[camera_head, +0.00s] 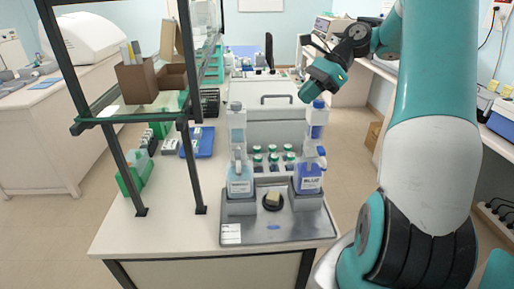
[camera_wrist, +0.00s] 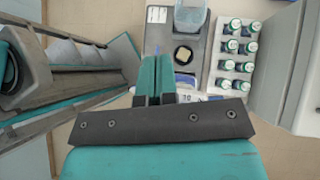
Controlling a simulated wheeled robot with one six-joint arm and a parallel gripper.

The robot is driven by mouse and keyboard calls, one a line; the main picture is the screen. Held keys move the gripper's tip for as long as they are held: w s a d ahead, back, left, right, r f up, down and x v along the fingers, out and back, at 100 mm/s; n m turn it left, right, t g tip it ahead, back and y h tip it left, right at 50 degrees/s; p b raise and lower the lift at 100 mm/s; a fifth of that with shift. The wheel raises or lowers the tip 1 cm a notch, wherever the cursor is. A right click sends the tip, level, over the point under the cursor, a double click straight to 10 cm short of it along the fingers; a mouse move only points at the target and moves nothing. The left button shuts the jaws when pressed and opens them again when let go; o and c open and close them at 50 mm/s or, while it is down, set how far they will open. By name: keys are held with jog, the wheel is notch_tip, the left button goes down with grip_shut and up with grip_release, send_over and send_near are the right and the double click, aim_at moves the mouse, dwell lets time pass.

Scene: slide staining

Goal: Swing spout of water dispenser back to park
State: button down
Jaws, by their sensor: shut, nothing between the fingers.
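The water dispenser (camera_head: 239,150) is the left bottle, with pale liquid and a white label, upright on a grey tray (camera_head: 275,229). Its upper part shows in the wrist view (camera_wrist: 190,14) at the top edge. The direction of its spout is too small to tell. A second dispenser (camera_head: 312,150), labelled BLUE, stands at the right. My gripper (camera_head: 309,92) is above and beside the top of the blue dispenser, apart from the water dispenser. In the wrist view its teal fingers (camera_wrist: 155,72) are together and empty, hiding part of the tray.
A round black holder (camera_head: 272,203) with a pale square piece sits between the dispensers. A rack of green-capped vials (camera_wrist: 235,58) stands behind. A dark-framed glass shelf (camera_head: 140,117) rises at the left. The tray's front is mostly clear.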

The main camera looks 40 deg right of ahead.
send_near(238, 158)
notch_tip(238, 158, down, 6)
jog(key=w, duration=0.1)
jog(key=shift+w+a, duration=0.4)
jog(key=shift+a, duration=0.05)
jog(key=shift+r, duration=0.15)
